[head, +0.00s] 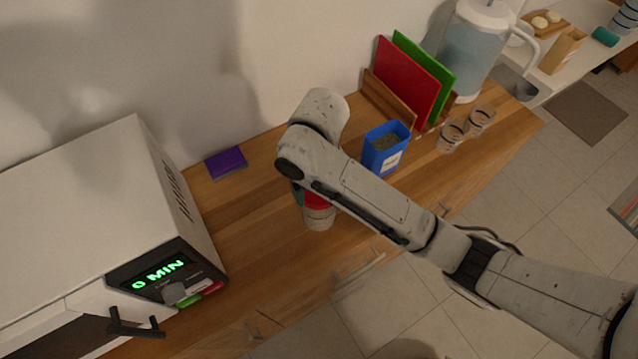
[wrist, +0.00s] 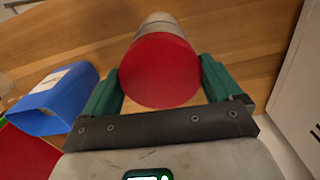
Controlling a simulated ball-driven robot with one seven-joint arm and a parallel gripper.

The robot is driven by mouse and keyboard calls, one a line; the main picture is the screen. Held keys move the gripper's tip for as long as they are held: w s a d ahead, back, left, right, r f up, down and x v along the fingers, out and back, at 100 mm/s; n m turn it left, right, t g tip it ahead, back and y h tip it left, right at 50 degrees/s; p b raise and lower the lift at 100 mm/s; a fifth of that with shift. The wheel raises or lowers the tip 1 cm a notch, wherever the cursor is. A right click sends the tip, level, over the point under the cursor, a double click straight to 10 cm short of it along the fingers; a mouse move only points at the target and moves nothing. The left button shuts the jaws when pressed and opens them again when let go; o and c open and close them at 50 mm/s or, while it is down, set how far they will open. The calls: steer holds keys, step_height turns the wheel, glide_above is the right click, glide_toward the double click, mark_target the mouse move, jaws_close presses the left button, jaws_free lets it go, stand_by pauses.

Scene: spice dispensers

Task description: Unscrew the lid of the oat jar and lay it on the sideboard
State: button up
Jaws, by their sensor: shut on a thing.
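The oat jar (head: 319,219) stands on the wooden sideboard (head: 262,235), partly hidden behind my arm. Its red lid (head: 315,201) is on top of it. In the wrist view the round red lid (wrist: 160,72) fills the space between my green fingers, with the pale jar body (wrist: 158,21) beyond it. My gripper (wrist: 161,85) is shut on the lid from above. In the head view my arm hides most of my gripper.
A blue open container (head: 384,150) stands right of the jar. Behind it are red and green boards (head: 408,85) in a rack, a water jug (head: 470,50) and two small glasses (head: 452,134). A microwave (head: 110,215) stands left, near a purple box (head: 226,162). Wood between microwave and jar is clear.

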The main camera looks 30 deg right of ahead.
steer(key=n, duration=0.3)
steer(key=n, duration=0.4)
steer(key=o, duration=0.5)
steer(key=shift+n, duration=0.3)
steer(key=c, duration=0.4)
steer(key=shift+w+r, duration=0.15)
steer(key=shift+r, duration=0.3)
steer(key=shift+r, duration=0.1)
steer(key=shift+r, duration=0.5)
